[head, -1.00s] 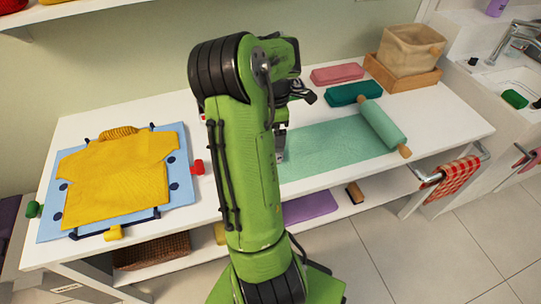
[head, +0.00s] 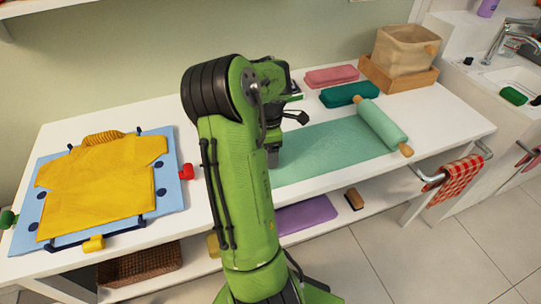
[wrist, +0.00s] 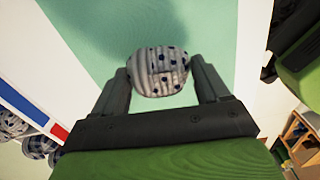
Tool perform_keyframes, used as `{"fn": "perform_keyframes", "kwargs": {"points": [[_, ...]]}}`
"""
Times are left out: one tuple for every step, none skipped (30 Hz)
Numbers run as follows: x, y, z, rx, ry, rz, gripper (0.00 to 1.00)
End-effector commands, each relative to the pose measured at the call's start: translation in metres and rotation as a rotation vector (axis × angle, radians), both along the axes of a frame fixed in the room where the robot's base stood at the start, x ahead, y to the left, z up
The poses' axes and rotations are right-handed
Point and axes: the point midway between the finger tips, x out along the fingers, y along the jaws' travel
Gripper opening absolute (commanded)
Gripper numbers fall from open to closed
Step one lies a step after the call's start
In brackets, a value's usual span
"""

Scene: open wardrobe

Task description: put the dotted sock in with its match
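The dotted sock (wrist: 157,72) is a rounded pale grey bundle with dark dots, in the wrist view. It fills the space between the two fingertips of my gripper (wrist: 160,80), which appear to press on its sides. In the head view my gripper (head: 273,158) is over the left part of the green mat (head: 325,150); my arm hides the sock there. Several grey bundles with dark patterns (wrist: 30,140) show at the lower left of the wrist view, partly cut off. I cannot tell whether one matches the dotted sock.
A yellow shirt (head: 95,195) lies on a blue board (head: 172,190) at the left. A rolling pin (head: 382,125), a teal case (head: 348,94), a pink case (head: 331,76) and a beige basket (head: 405,50) are at the right. A blue-and-red strip (wrist: 30,110) borders the patterned bundles.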

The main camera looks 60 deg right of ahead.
Motion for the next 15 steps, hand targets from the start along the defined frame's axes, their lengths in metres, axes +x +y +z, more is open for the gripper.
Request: {"fn": "perform_keyframes", "kwargs": {"points": [[0.0000, 0.0000, 0.0000, 0.000, 0.000, 0.000, 0.57], [0.0000, 0.0000, 0.0000, 0.000, 0.000, 0.000, 0.57], [0.0000, 0.0000, 0.0000, 0.000, 0.000, 0.000, 0.57], [0.0000, 0.0000, 0.0000, 0.000, 0.000, 0.000, 0.57], [0.0000, 0.0000, 0.0000, 0.000, 0.000, 0.000, 0.57], [0.0000, 0.0000, 0.0000, 0.000, 0.000, 0.000, 0.57], [0.0000, 0.0000, 0.0000, 0.000, 0.000, 0.000, 0.57], [0.0000, 0.0000, 0.0000, 0.000, 0.000, 0.000, 0.57], [0.0000, 0.0000, 0.0000, 0.000, 0.000, 0.000, 0.57], [0.0000, 0.0000, 0.0000, 0.000, 0.000, 0.000, 0.57], [0.0000, 0.0000, 0.0000, 0.000, 0.000, 0.000, 0.71], [0.0000, 0.0000, 0.0000, 0.000, 0.000, 0.000, 0.65], [0.0000, 0.0000, 0.0000, 0.000, 0.000, 0.000, 0.60], [0.0000, 0.0000, 0.0000, 0.000, 0.000, 0.000, 0.57], [0.0001, -0.0001, 0.0001, 0.000, 0.000, 0.000, 0.57]]}}
